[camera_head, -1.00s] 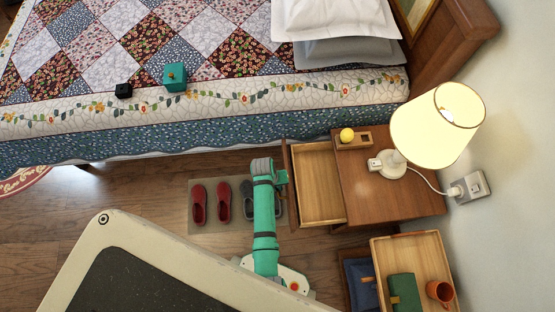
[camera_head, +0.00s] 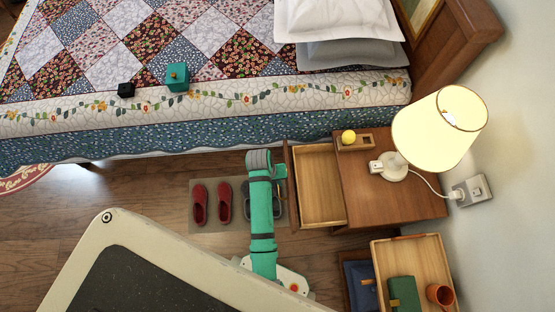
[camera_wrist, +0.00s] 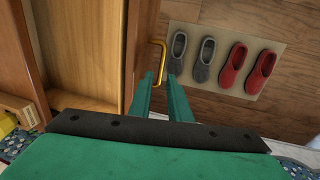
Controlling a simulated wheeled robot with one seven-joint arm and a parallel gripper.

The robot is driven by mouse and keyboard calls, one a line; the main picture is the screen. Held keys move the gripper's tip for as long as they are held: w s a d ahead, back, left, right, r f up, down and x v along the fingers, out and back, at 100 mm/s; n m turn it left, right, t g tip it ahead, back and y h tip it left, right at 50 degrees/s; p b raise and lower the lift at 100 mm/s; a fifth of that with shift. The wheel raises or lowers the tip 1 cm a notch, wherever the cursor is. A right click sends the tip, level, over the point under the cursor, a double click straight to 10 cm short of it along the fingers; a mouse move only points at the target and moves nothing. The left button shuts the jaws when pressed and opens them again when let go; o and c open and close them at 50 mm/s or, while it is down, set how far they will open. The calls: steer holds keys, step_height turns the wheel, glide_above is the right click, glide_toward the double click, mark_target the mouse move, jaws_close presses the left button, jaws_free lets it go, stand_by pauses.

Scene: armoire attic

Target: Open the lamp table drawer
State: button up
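The lamp table (camera_head: 395,205) is a brown wooden stand beside the bed. Its drawer (camera_head: 320,185) is pulled well out to the left, and its bare wooden inside shows in the head view. In the wrist view the drawer front (camera_wrist: 141,50) carries a yellow metal handle (camera_wrist: 164,60). My gripper (camera_wrist: 161,77) has two teal fingers that stand apart, with the near end of the handle at or between their tips. I cannot tell whether either finger touches it.
A lit lamp (camera_head: 437,130) and a small wooden holder with a yellow ball (camera_head: 348,137) stand on the table. A tray (camera_head: 408,245) with a green box and orange mug lies below. Red slippers (camera_head: 199,204) and grey ones rest on a floor mat. The bed (camera_head: 220,140) borders the top.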

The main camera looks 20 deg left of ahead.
steer(key=r, duration=0.3)
steer(key=shift+s+a+r, duration=0.15)
steer(key=shift+s+a, duration=0.15)
stand_by(0.3)
steer(key=s+d+r+m+t+y, duration=0.2)
steer(key=s+d+m+t+y, duration=0.1)
steer(key=s+d+t, duration=0.4)
steer(key=s+d+r+m+t, duration=0.1)
steer(key=s+d+r+t, duration=0.1)
steer(key=r, duration=0.6)
steer(key=s+d+r+m+t, duration=0.1)
steer(key=s+d+r+t, duration=0.1)
steer(key=s+r, duration=0.3)
steer(key=s+d+r+m+t+h, duration=0.1)
steer(key=s+d+r+t, duration=0.2)
steer(key=r, duration=1)
steer(key=shift+s+d, duration=0.2)
steer(key=shift+d, duration=0.45)
